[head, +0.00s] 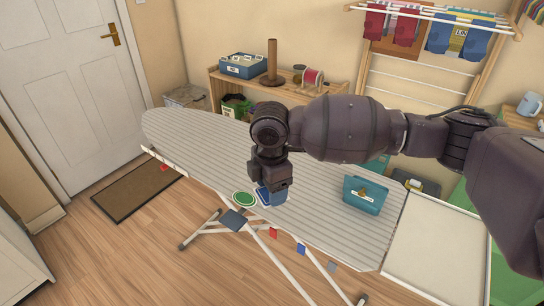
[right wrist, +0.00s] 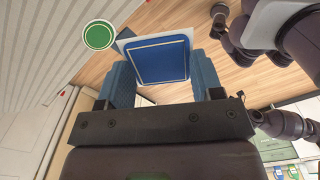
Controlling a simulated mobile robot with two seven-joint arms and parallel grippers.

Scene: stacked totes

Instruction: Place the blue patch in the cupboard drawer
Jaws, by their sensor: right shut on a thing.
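The blue patch (right wrist: 160,60) is a flat square with a pale border, between the two blue fingers of my right gripper (right wrist: 150,85) in the right wrist view. In the head view my right gripper (head: 272,195) is shut on the blue patch (head: 262,196), at the ironing board's near edge. I cannot tell how far above the board it is. A teal box (head: 365,195) with a small tan mark on its front sits on the board to the right; I cannot tell whether it is the cupboard drawer. My left gripper is not seen.
A green round patch (head: 244,199) lies just left of my right gripper; it also shows in the wrist view (right wrist: 97,35). The striped ironing board (head: 190,130) is mostly clear. A wooden shelf (head: 325,94) with a blue box (head: 243,66) stands behind. A drying rack (head: 430,12) hangs at the back right.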

